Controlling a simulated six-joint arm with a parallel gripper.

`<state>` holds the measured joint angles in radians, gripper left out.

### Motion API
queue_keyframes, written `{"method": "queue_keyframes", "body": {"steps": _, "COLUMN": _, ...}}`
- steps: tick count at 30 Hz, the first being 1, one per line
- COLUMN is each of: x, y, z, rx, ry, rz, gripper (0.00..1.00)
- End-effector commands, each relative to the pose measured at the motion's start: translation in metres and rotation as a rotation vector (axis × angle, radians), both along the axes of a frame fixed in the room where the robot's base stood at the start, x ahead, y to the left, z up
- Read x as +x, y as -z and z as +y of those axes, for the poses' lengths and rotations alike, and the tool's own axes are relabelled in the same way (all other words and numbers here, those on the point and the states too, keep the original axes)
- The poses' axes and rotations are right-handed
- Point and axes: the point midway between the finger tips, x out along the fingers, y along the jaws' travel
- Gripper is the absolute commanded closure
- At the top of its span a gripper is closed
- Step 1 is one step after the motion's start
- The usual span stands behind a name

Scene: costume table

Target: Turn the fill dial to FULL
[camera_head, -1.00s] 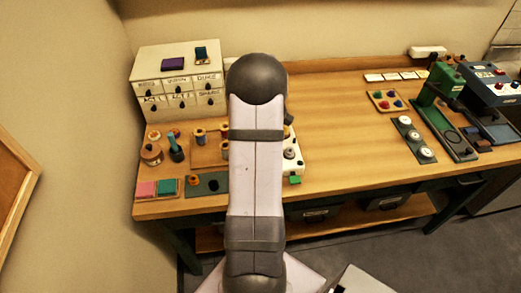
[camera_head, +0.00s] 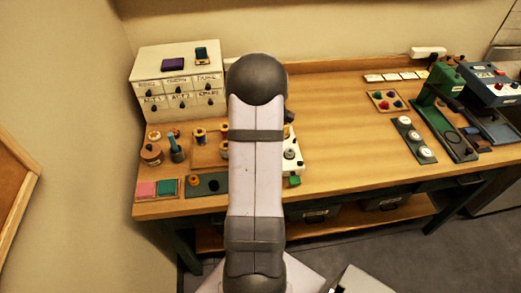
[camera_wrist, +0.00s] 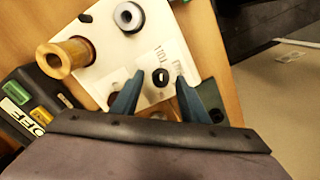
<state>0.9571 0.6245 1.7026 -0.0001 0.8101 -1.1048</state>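A white machine (camera_wrist: 188,57) fills the middle of the wrist view. A small round dial with a dark centre (camera_wrist: 160,77) sits on it, beside printed lettering that looks like FULL but is partly blurred. My gripper (camera_wrist: 160,72) is open, with one blue finger on each side of this dial. I cannot tell whether the fingers touch it. In the head view the white machine (camera_head: 294,163) shows only at the right of my arm, which hides the gripper and the rest of the machine.
In the wrist view a thread spool (camera_wrist: 68,58) and a grey round part (camera_wrist: 128,15) stand near the fingers. A dark box marked OFF (camera_wrist: 22,118) lies at left. In the head view a drawer cabinet (camera_head: 178,92) stands at back left; the middle tabletop (camera_head: 340,125) is clear.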

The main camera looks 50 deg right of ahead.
Motion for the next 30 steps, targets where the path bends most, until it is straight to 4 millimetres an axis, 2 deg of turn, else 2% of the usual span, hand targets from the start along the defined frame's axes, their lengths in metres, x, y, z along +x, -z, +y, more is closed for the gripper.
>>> {"method": "queue_keyframes", "body": {"steps": 10, "x": 0.0, "y": -0.006, "z": 0.0, "rx": 0.001, "ry": 0.001, "rz": 0.0, "gripper": 0.59}}
{"method": "queue_keyframes", "body": {"steps": 24, "x": 0.0, "y": -0.063, "z": 0.0, "rx": -0.002, "ry": 0.0, "rz": -0.001, "gripper": 0.59}}
{"method": "queue_keyframes", "body": {"steps": 30, "x": 0.0, "y": -0.073, "z": 0.0, "rx": 0.0, "ry": 0.0, "rz": 0.0, "gripper": 0.59}}
